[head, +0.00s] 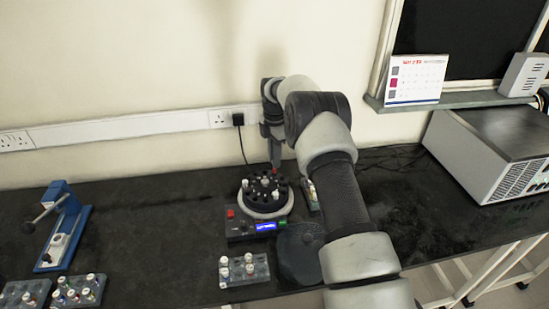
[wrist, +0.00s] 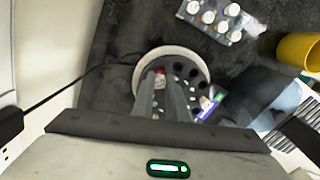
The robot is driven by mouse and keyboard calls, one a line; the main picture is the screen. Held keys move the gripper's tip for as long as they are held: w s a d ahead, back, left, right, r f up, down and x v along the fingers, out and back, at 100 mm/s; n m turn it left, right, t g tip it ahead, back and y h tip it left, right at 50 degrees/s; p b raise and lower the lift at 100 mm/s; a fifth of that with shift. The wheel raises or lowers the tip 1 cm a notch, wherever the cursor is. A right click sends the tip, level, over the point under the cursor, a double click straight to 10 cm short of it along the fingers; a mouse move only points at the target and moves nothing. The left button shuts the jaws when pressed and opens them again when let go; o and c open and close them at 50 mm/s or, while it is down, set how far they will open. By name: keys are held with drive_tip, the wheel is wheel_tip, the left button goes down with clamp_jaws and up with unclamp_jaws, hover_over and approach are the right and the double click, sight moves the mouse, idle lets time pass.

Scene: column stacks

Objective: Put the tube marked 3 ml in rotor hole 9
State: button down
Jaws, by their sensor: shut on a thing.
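The black rotor (head: 257,198) sits in a centrifuge with a pale ring, a red button and a lit blue display. Several pale-capped tubes stand in it. The rotor also shows in the wrist view (wrist: 181,67), partly hidden by my fingers. My gripper (head: 275,163) is above the rotor's far side, fingers pointing down. In the wrist view my gripper (wrist: 162,80) is shut on a tube, mostly hidden, with something red (wrist: 159,71) at the fingertips. I cannot read the tube's volume mark or the hole numbers, nor tell whether the tube touches the rotor.
A grey rack (head: 245,281) with several white-capped tubes stands in front of the centrifuge. More racks (head: 82,303) are at the front left, near a blue press (head: 75,225). Another rack (head: 312,205) is right of the rotor. A yellow cup (wrist: 298,50) shows in the wrist view.

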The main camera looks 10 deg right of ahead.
sight(275, 173)
drive_tip(key=shift+f+b, duration=0.45)
drive_tip(key=shift+f, duration=0.25)
idle(1.0)
drive_tip(key=shift+f+b, duration=0.65)
drive_tip(key=shift+f, duration=0.5)
drive_tip(key=c, duration=1.4)
unclamp_jaws()
drive_tip(key=shift+o, duration=0.2)
drive_tip(key=shift+r+p, duration=1.55)
drive_tip(key=shift+r, duration=1.45)
